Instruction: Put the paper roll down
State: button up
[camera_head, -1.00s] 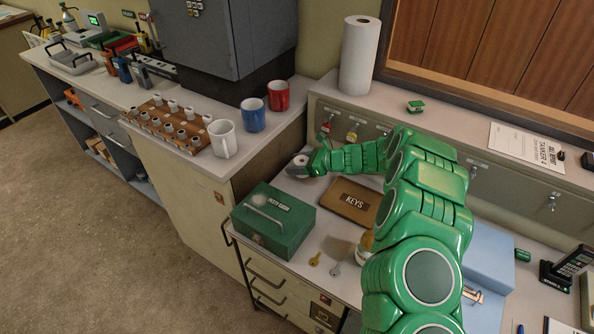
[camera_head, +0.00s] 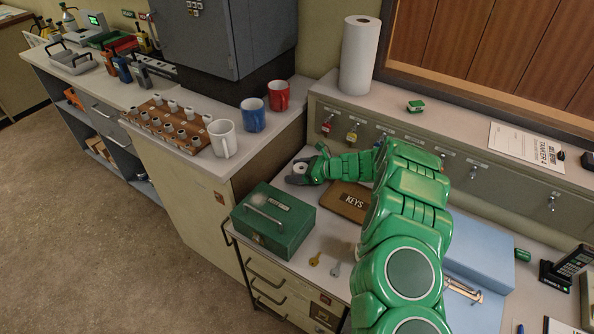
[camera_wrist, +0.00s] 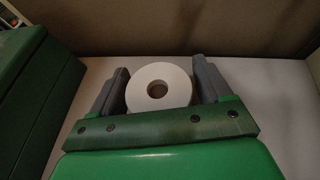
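The paper roll (camera_head: 300,167) is a small white roll with a dark core hole, at the end of my arm near the back left of the desk. In the wrist view the paper roll (camera_wrist: 174,80) sits between the two grey fingers of my gripper (camera_wrist: 160,82), end face toward the camera. The fingers appear to touch it on both sides. In the head view my gripper (camera_head: 298,173) is low, close to the desk top (camera_head: 318,238). Whether the roll's underside touches the desk is hidden.
A green metal box (camera_head: 274,222) stands in front of my gripper. A brown KEYS case (camera_head: 345,200) lies to its right, partly behind my arm. Three mugs, including a white one (camera_head: 222,140), stand on the higher counter at left. A tall paper towel roll (camera_head: 359,55) stands on the shelf.

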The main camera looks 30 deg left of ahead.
jog(key=shift+o, duration=0.7)
jog(key=shift+r, duration=0.15)
jog(key=shift+w+d+r, duration=0.1)
jog(key=shift+d+r, duration=0.05)
jog(key=shift+d, duration=0.2)
jog(key=v, duration=1.1)
jog(key=shift+d, duration=0.15)
